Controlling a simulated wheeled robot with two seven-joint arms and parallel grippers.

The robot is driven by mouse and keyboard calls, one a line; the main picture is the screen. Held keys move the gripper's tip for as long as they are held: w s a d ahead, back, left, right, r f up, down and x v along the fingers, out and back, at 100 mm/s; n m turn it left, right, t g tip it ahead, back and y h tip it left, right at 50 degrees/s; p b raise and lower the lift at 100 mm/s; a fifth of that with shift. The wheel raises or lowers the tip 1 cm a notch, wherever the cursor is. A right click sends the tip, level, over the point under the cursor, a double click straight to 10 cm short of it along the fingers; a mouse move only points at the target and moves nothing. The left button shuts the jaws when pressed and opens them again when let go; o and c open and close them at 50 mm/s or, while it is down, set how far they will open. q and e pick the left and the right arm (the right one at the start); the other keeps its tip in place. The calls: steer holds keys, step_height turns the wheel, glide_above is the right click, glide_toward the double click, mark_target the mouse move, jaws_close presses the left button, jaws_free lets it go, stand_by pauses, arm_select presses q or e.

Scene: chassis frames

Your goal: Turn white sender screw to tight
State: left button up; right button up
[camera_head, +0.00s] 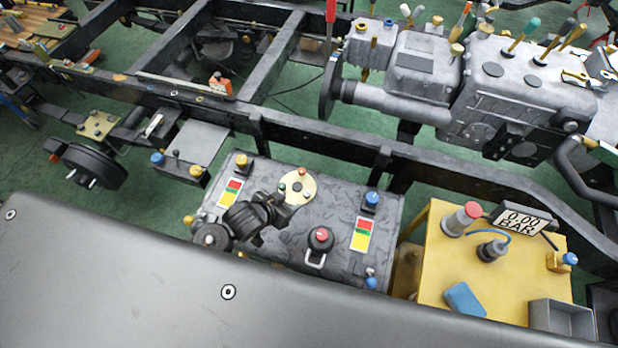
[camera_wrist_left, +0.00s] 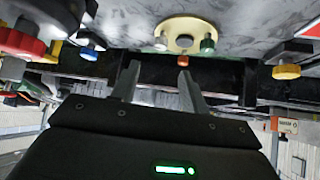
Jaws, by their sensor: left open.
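The round cream sender plate (camera_head: 297,187) sits on top of the dark grey tank (camera_head: 335,230) in the head view. It also shows at the top of the left wrist view (camera_wrist_left: 186,28). My left gripper (camera_head: 280,207) is over the tank, close beside the plate. In the left wrist view its fingers (camera_wrist_left: 158,68) are apart with nothing between them. The screw's tightness cannot be told. My right gripper is not in view.
A red-topped cap with a handle (camera_head: 320,240) and a blue cap (camera_head: 372,200) stand on the tank. A dark frame rail (camera_head: 330,138) runs behind it. A yellow bench with a pressure display (camera_head: 522,218) is at right. A grey surface (camera_head: 120,270) fills the front left.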

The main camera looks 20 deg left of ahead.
mark_target(307, 192)
arm_select(q)
steer(key=x, duration=0.9)
steer(key=shift+w+d+f, duration=0.1)
steer(key=shift+w+f, duration=0.05)
steer(key=shift+w, duration=0.3)
steer(key=shift+w+d+f, duration=0.2)
steer(key=shift+w+f, duration=0.25)
steer(key=shift+f, duration=0.05)
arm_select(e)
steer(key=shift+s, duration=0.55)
arm_select(q)
steer(key=shift+c, duration=0.2)
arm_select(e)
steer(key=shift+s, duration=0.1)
arm_select(q)
jaws_close()
